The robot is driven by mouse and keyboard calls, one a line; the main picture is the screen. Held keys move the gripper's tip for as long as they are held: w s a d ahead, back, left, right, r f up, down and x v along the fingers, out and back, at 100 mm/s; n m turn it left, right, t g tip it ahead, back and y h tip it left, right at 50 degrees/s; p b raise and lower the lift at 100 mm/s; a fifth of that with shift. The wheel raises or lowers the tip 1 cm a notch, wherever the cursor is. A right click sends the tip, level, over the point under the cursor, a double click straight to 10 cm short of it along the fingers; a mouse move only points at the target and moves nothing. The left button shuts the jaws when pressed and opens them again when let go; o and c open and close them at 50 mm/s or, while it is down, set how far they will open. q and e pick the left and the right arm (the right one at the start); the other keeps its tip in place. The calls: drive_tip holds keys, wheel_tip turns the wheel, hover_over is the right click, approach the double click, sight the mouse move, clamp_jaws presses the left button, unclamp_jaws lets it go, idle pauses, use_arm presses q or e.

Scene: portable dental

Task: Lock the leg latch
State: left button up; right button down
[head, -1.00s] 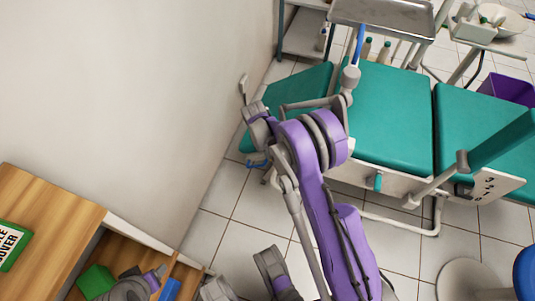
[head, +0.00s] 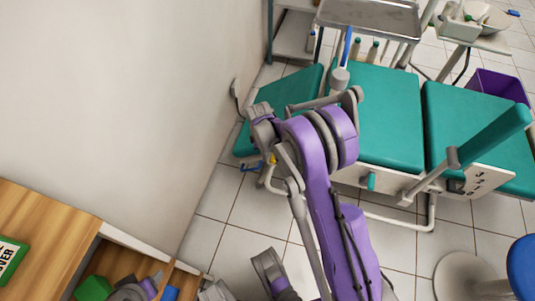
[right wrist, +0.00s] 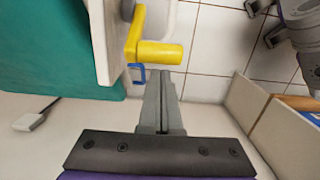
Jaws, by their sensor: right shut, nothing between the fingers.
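The treatment chair has green pads (head: 377,115) and a pale frame. At its left end, a yellow handle (head: 272,158) and a blue lever (head: 250,165) sit below the pad; which one is the leg latch I cannot tell for sure. In the right wrist view the yellow handle (right wrist: 157,53) sticks out to the right from a bracket, with the blue lever (right wrist: 137,73) just below. My right gripper (right wrist: 162,78) is shut and empty, its tips just below the yellow handle; contact cannot be told. In the head view my forearm hides most of it.
A wall (head: 120,90) stands close on the left, with a wooden cabinet (head: 45,235) at lower left. A metal tray (head: 370,18) is above the chair. A blue stool (head: 522,270) is at right. Tiled floor (head: 225,235) is open in front.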

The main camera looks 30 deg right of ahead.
use_arm(q)
drive_tip(key=shift+w+f+b, duration=0.3)
drive_tip(key=shift+f+b, duration=0.05)
drive_tip(key=shift+f, duration=0.3)
drive_tip(key=shift+w+r, duration=0.25)
drive_tip(key=shift+p+v, duration=1.2)
drive_tip(key=shift+v, duration=0.05)
drive_tip(key=shift+w+r, duration=0.15)
drive_tip(key=shift+r, duration=0.05)
use_arm(e)
wheel_tip(320, 180, up, 8)
drive_tip(key=shift+r, duration=0.25)
drive_tip(key=shift+w, duration=0.1)
use_arm(q)
drive_tip(key=shift+w+f+b, duration=0.15)
drive_tip(key=shift+f+b, duration=0.2)
drive_tip(key=shift+f, duration=0.25)
use_arm(e)
drive_tip(key=w+a, duration=0.1)
drive_tip(key=w, duration=0.1)
drive_tip(key=a, duration=0.1)
drive_tip(key=shift+w+a+r, duration=0.25)
drive_tip(key=shift+w+a, duration=0.05)
drive_tip(key=shift+w, duration=0.1)
